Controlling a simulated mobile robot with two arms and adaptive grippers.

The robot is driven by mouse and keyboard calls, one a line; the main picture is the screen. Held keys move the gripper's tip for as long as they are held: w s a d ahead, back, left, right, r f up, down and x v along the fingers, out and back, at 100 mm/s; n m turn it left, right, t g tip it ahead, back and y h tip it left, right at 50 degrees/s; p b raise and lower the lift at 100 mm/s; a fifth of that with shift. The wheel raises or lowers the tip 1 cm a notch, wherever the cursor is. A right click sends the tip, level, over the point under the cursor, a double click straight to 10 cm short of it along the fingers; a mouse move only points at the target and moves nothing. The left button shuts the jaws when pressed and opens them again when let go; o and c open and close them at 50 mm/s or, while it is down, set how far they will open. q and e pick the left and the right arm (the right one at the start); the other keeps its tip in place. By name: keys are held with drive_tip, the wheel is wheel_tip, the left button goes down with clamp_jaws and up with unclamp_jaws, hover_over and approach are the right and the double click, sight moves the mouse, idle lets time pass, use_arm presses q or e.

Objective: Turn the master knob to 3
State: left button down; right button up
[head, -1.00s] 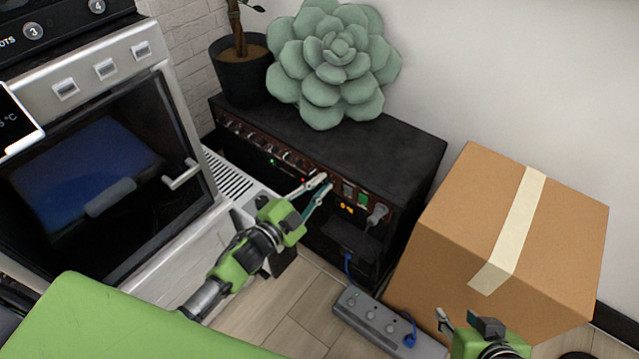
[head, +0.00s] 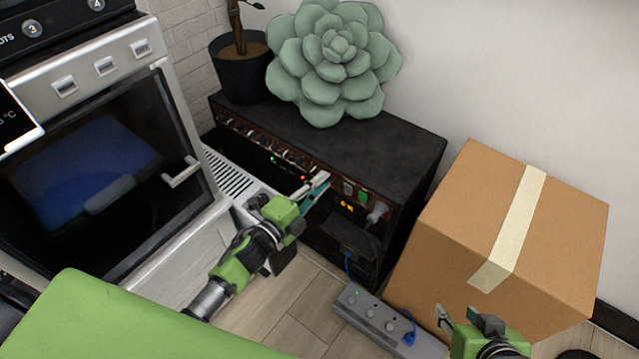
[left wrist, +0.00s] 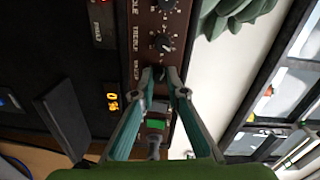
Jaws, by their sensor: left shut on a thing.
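The black amplifier (head: 390,150) has a brown front panel with a row of knobs. My left gripper (head: 325,182) reaches its right part from the front. In the left wrist view, the dark master knob (left wrist: 158,74) sits beside a partly readable MASTER label. My left gripper's teal fingers (left wrist: 164,80) are shut on this knob, one on each side, hiding part of it. The pointer's setting cannot be read. An orange display (left wrist: 112,104) glows near it, its digits sideways and hard to read. My right gripper (head: 465,318) is at the bottom right, away from the amplifier; its jaw gap is unclear.
A succulent (head: 335,60) and a potted plant (head: 240,75) stand on the amplifier. A cardboard box (head: 450,220) is at right, with a power strip (head: 375,315) on the floor before it. An oven (head: 100,170) stands at left.

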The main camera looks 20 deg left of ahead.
idle(0.3)
use_arm(q)
drive_tip(key=c, duration=2.3)
unclamp_jaws()
drive_tip(key=shift+s, duration=0.1)
drive_tip(key=v, duration=1.1)
drive_tip(key=shift+s, duration=0.4)
drive_tip(key=shift+a, duration=0.2)
